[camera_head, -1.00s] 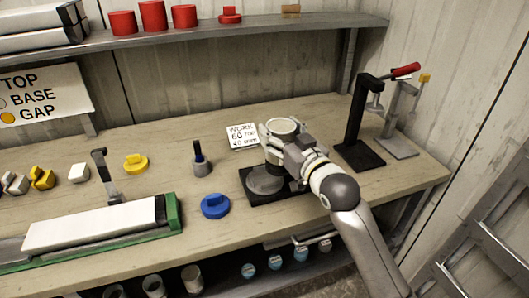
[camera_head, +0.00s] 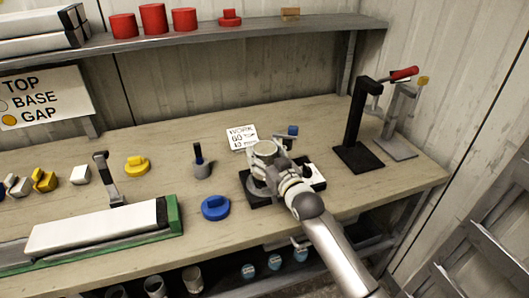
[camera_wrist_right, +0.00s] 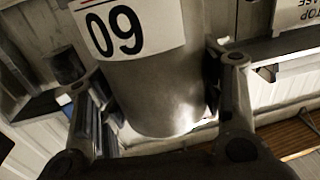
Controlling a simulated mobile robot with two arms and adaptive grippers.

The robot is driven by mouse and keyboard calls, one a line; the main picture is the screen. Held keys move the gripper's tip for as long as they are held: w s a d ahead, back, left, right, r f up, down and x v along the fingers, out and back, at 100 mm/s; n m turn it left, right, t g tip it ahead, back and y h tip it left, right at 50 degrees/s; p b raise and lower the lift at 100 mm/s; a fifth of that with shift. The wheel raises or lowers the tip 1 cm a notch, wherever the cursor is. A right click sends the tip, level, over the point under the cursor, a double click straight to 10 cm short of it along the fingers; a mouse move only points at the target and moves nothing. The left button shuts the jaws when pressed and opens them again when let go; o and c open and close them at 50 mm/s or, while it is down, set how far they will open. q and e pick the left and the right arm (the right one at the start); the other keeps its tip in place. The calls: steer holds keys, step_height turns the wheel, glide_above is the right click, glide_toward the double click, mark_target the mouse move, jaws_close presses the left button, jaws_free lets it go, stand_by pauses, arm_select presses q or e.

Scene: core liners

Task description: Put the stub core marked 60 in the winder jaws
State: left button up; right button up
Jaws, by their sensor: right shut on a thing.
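The stub core (camera_head: 264,148) is a short grey cylinder. In the right wrist view the core (camera_wrist_right: 155,95) carries a white label with 60, seen upside down. My right gripper (camera_head: 268,166) is shut on the core, with a finger on each side of it; the gripper also shows in the wrist view (camera_wrist_right: 158,72). It holds the core upright over the winder's dark base (camera_head: 262,203). The jaws are mostly hidden behind my gripper and the core, so I cannot tell whether the core touches them. My left gripper is out of view.
A white work card (camera_head: 242,137) lies behind the winder, and a blue knob (camera_head: 292,130) shows behind it. A black clamp stand (camera_head: 355,125) is at right. The bench between is clear.

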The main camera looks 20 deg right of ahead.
steer(key=shift+r, duration=0.15)
steer(key=o, duration=1)
steer(key=shift+s+f, duration=0.1)
steer(key=shift+f, duration=0.15)
steer(key=shift+c, duration=0.2)
steer(key=shift+r, duration=0.15)
steer(key=s+d+b, duration=0.1)
steer(key=s+d, duration=0.1)
steer(key=s, duration=0.9)
steer(key=shift+s, duration=0.4)
